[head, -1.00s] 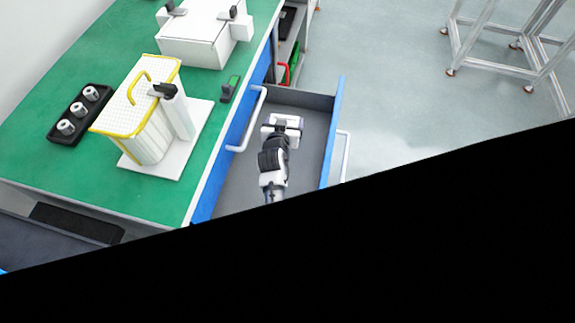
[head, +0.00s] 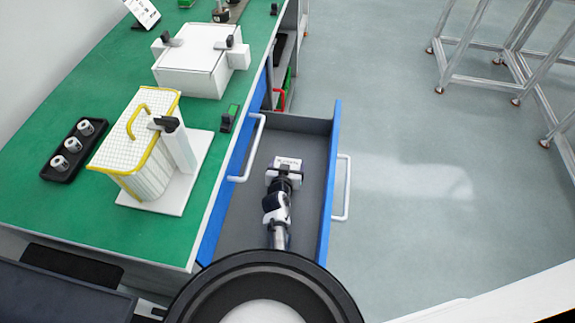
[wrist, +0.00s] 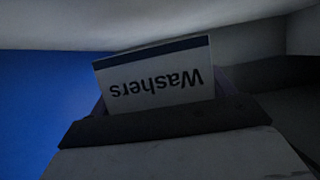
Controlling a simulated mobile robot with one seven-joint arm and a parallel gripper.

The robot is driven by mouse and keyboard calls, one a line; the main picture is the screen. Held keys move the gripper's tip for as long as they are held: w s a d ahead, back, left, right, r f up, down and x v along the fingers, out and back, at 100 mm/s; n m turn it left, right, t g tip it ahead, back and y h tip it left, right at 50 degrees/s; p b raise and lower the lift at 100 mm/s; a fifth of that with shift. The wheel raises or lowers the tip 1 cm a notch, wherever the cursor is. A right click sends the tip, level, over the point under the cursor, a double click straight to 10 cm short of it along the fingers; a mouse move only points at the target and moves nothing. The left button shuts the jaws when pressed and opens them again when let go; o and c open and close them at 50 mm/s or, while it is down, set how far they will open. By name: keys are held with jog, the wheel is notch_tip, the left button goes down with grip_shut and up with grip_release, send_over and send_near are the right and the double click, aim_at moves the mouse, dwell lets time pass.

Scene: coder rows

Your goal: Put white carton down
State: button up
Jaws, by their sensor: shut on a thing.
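The white carton (wrist: 155,78) shows in the wrist view with the word "Washers" upside down and a dark blue stripe. In the head view the carton (head: 288,162) shows as a small white box at the end of my arm. My gripper (head: 285,172) is shut on the carton. It is inside the open drawer (head: 310,125), near the drawer's middle. The drawer has a grey inside and blue outer faces. I cannot tell whether the carton touches the drawer floor.
The drawer's blue front wall (head: 329,190) stands close to the right of my arm. The green-topped bench (head: 110,110) is at left, with a white-and-yellow basket (head: 145,150), a white box (head: 195,65) and a black tray (head: 72,150). The drawer floor around the carton looks clear.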

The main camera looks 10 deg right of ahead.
jog(key=shift+f+b, duration=0.35)
jog(key=shift+b, duration=0.15)
jog(key=shift+f+b, duration=0.25)
jog(key=shift+b, duration=0.05)
jog(key=o, duration=1)
jog(key=shift+r, duration=0.1)
